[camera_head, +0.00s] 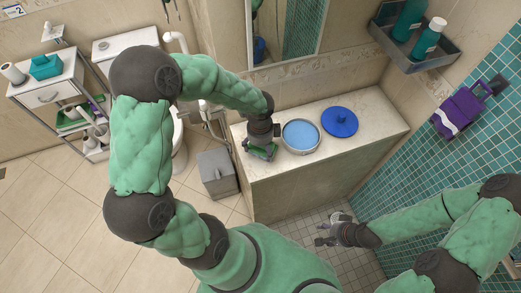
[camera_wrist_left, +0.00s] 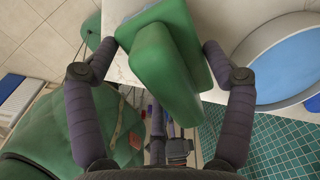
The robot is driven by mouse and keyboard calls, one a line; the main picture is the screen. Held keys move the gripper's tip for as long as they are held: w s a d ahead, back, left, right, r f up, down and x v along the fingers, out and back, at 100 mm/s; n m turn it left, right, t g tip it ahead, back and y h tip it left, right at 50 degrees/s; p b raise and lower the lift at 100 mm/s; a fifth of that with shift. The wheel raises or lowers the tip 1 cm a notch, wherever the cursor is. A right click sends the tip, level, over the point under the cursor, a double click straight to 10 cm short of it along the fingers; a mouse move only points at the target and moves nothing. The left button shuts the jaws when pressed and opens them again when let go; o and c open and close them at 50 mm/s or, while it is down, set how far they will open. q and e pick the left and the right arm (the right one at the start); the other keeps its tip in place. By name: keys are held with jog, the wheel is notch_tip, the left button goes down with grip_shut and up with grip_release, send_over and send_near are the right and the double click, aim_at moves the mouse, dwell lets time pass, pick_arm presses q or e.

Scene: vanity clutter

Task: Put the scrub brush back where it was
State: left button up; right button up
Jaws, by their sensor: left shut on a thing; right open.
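The green scrub brush (camera_head: 260,153) is in my left gripper (camera_head: 258,148), at the left end of the pale vanity counter (camera_head: 365,113). In the left wrist view the scrub brush (camera_wrist_left: 160,75) is a green block with a wider green slab on top, between the two fingers of my left gripper (camera_wrist_left: 162,52). It is hard to tell whether the brush touches the counter. My right gripper (camera_head: 324,236) is open and empty, low over the grey tiled floor in front of the counter.
A round basin with blue inside (camera_head: 300,136) stands just right of my left gripper. A blue round lid (camera_head: 340,121) lies further right on the counter. A grey bin (camera_head: 216,170) stands on the floor left of the counter. A shelf with bottles (camera_head: 415,48) hangs above right.

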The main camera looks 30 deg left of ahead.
aim_at(260, 149)
pick_arm(q)
notch_tip(260, 149, down, 2)
jog(key=shift+f, duration=0.1)
jog(key=o, duration=0.9)
notch_tip(260, 149, up, 12)
jog(key=p, duration=0.2)
dwell(0.3)
